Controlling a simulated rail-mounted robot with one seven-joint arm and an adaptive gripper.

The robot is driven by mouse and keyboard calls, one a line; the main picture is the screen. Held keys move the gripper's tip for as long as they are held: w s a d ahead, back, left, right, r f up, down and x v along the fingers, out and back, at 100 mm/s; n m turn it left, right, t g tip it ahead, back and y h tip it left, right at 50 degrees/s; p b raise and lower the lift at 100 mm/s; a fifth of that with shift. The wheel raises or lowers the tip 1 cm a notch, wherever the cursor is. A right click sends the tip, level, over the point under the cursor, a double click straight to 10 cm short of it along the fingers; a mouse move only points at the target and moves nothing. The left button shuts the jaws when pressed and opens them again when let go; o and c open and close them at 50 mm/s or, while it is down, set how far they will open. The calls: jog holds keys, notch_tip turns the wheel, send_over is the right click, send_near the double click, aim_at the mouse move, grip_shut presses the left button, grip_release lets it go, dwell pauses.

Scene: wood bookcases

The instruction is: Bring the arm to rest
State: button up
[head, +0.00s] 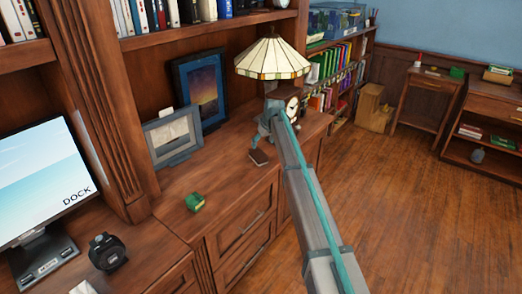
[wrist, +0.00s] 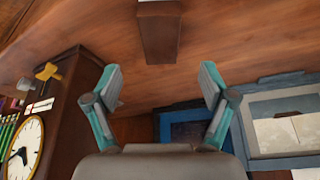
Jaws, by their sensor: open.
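My gripper (wrist: 161,80) is open in the wrist view, with its two teal and grey fingers spread and nothing between them. In the head view my gripper (head: 261,136) is over the wooden cabinet top, at the end of my long grey and teal arm (head: 305,185). A small dark brown block (head: 258,158) stands on the cabinet top just below it. The block (wrist: 158,32) also shows in the wrist view, beyond the fingertips and apart from them. My arm reaches across from the lower right of the head view.
A clock (head: 292,106) and a stained-glass lamp (head: 272,58) stand close behind my gripper. Picture frames (head: 172,137) lean at the back left. The floor (head: 400,220) at right is clear.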

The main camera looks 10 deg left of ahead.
jog(key=shift+s+d+r, duration=0.15)
jog(key=shift+s+r, duration=0.05)
jog(key=shift+r, duration=0.4)
jog(key=s+d+f+m+g+h, duration=0.1)
jog(key=s+d+f+m, duration=0.1)
jog(key=s+d+f, duration=0.85)
jog(key=s+d+f+m+g, duration=0.1)
jog(key=s+d+f+m, duration=0.1)
jog(key=s+d+f, duration=0.8)
jog(key=s+d+f+m+g+h, duration=0.1)
jog(key=s+d+f+m, duration=0.15)
jog(key=s, duration=1.15)
jog(key=s+d+f+m+h, duration=0.1)
jog(key=s+d+f, duration=0.25)
jog(key=s, duration=1.15)
jog(key=s+f+g, duration=0.2)
jog(key=s+f, duration=0.4)
jog(key=s, duration=0.4)
jog(key=s+f+g, duration=0.3)
jog(key=s+f, duration=0.3)
jog(key=s, duration=0.4)
jog(key=s+f+g, duration=0.2)
jog(key=s+f, duration=0.4)
jog(key=s, duration=0.4)
jog(key=shift+s+d, duration=0.15)
jog(key=shift+d, duration=0.3)
jog(key=shift+o, duration=0.4)
jog(key=shift+f, duration=0.1)
